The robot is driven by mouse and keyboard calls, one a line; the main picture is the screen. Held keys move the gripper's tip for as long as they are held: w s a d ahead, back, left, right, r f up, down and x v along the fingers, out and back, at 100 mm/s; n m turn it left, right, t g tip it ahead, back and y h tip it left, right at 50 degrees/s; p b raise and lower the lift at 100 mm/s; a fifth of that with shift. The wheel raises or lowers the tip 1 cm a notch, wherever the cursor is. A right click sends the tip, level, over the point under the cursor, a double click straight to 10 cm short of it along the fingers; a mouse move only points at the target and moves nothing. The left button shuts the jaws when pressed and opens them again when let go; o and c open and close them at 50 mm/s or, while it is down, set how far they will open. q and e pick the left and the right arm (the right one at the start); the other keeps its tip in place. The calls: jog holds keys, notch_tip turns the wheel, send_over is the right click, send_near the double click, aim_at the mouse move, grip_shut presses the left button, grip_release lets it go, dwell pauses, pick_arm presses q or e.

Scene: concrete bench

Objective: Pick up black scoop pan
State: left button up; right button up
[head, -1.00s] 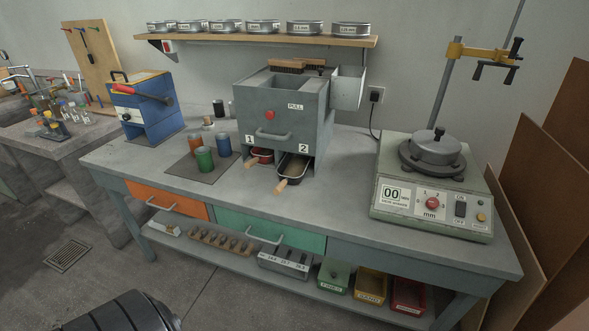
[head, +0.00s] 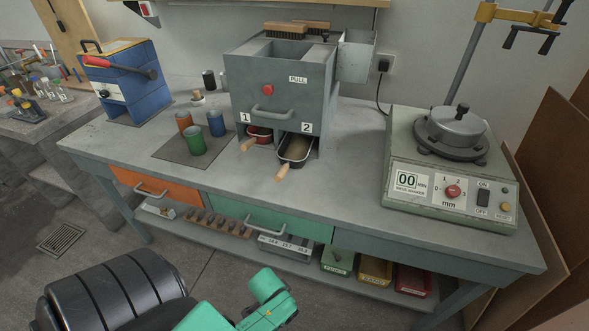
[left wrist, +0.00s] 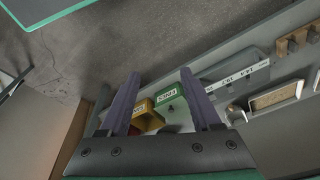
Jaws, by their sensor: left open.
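The black scoop pan (head: 298,150) sits in the opening marked 2 at the foot of the grey box-shaped device (head: 275,100) on the bench. My right gripper is not in view.
Green, brown and blue cups (head: 196,141) stand left of the pans on a dark mat. A sieve shaker (head: 450,170) stands at the right. The bench top between shaker and pans is clear. Green (left wrist: 170,100) and yellow (left wrist: 148,110) bins lie on the lower shelf.

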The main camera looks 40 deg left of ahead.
pick_arm(q)
notch_tip(320, 180, up, 8)
jog(key=w+r+t, duration=0.1)
jog(key=w, duration=0.2)
jog(key=m+t+y, duration=0.5)
jog(key=m+t, duration=0.6)
jog(key=m, duration=0.4)
send_near(285, 170)
jog(key=x, duration=0.7)
jog(key=f+p+x, duration=0.1)
jog(key=x, duration=0.3)
jog(key=shift+a, duration=0.4)
jog(key=shift+w+f, duration=0.1)
jog(key=shift+w, duration=0.1)
jog(key=shift+s, duration=0.15)
grip_shut()
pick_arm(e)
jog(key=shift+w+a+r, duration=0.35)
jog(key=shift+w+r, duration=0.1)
pick_arm(q)
jog(key=shift+h, duration=0.3)
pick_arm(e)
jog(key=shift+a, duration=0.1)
